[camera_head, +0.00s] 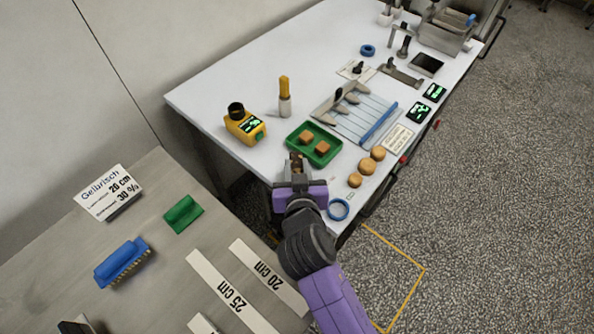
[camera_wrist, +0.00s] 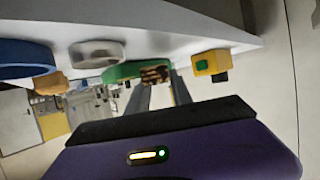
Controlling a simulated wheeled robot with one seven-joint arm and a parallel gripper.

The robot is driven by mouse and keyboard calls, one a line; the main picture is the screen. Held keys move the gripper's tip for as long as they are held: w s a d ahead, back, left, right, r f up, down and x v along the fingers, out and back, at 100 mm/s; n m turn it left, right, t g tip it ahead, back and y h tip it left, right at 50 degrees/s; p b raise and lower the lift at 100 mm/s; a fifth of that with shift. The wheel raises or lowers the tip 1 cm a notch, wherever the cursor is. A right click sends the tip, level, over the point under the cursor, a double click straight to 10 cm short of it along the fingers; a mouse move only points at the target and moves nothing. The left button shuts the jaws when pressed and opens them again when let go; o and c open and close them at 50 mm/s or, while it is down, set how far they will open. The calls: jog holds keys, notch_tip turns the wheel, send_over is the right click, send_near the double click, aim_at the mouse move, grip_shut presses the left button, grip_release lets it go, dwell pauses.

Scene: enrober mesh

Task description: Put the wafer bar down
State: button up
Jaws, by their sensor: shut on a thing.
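My gripper (camera_head: 296,166) is at the near edge of the white table, just in front of the green tray (camera_head: 332,155). It is shut on the wafer bar (camera_head: 296,158), a small brown piece largely hidden by the fingers. In the wrist view the wafer bar (camera_wrist: 156,74) shows dark brown and patterned between the fingertips (camera_wrist: 158,88), in front of the green tray (camera_wrist: 118,71). I cannot tell whether it touches anything below. Two light brown blocks (camera_head: 322,146) lie in the green tray.
A yellow device (camera_head: 246,125) stands left of the tray. Round brown pieces (camera_head: 366,165) and a blue ring (camera_head: 339,209) lie to its right. A slatted rack (camera_head: 370,122) is behind. A grey bench (camera_head: 150,200) with a blue brush (camera_head: 122,262) is at left.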

jog(key=shift+f, duration=1.1)
jog(key=shift+f, duration=0.1)
jog(key=shift+f, duration=0.1)
jog(key=o, duration=1)
jog(key=shift+r, duration=0.2)
